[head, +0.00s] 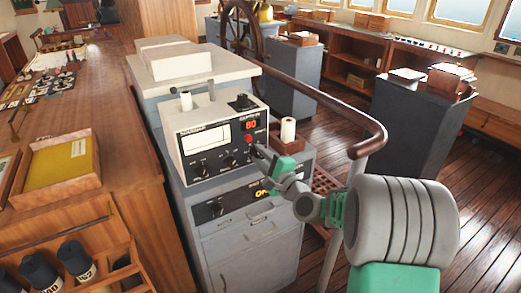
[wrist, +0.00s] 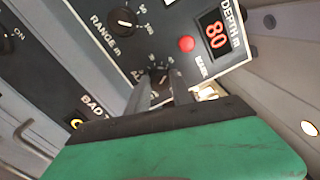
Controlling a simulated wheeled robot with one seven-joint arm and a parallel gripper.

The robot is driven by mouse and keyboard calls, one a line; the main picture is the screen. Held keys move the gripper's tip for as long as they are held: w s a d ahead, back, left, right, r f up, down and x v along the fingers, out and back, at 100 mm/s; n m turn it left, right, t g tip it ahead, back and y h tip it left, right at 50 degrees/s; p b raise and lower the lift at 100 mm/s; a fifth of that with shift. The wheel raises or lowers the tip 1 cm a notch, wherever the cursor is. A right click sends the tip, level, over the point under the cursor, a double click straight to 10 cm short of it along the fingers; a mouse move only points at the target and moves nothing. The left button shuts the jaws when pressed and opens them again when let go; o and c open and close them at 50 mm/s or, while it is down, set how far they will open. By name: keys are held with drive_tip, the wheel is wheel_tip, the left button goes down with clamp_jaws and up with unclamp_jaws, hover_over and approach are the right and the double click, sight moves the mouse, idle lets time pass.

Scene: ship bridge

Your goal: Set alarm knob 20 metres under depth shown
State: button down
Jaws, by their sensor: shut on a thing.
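The depth display (head: 250,126) on the white echo sounder (head: 180,163) reads 80 in red. The same display shows in the wrist view (wrist: 216,35). My gripper (wrist: 160,84) is shut on the dark alarm knob (wrist: 158,75) at the panel's lower right, one finger on each side. The knob's pointer and part of its scale are hidden or too small to read. In the head view my gripper (head: 258,155) reaches the panel from the right and covers the alarm knob.
The range knob (wrist: 124,19) and a red button (wrist: 186,44) sit close to my fingers. A paper roll in a wooden holder (head: 287,142) stands right of the sounder. A curved wooden handrail (head: 330,103) passes behind my arm.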

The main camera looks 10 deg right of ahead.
drive_tip(key=m+p, duration=0.5)
drive_tip(key=shift+r+m, duration=0.2)
drive_tip(key=shift+m, duration=0.1)
drive_tip(key=m+p, duration=0.4)
drive_tip(key=shift+f+m, duration=0.1)
drive_tip(key=shift+m, duration=0.3)
drive_tip(key=shift+f, duration=0.1)
drive_tip(key=c, duration=1.1)
unclamp_jaws()
